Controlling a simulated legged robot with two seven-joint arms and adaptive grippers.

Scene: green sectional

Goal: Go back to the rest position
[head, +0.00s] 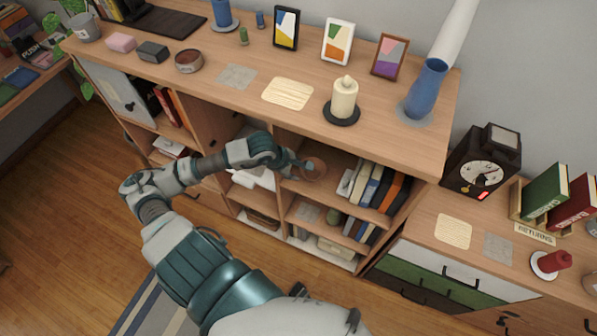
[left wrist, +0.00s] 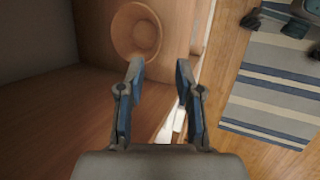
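My left arm reaches from the bottom of the head view into the wooden shelf unit (head: 425,135). My left gripper (head: 303,165) is at an upper open compartment, close to a brown round bowl (head: 315,170). In the left wrist view the two fingers of the left gripper (left wrist: 157,68) stand apart with nothing between them. The bowl (left wrist: 136,34) lies just beyond the fingertips, on the shelf board. Whether a fingertip touches it, I cannot tell. My right gripper is in neither view.
Books (head: 375,187) stand right of the bowl. The unit's top carries picture frames, a cream candle (head: 344,97) and a blue vase (head: 425,88). A lower cabinet with a black clock (head: 480,172) stands at right. Open wooden floor (head: 60,215) and a striped rug (left wrist: 275,85) lie in front.

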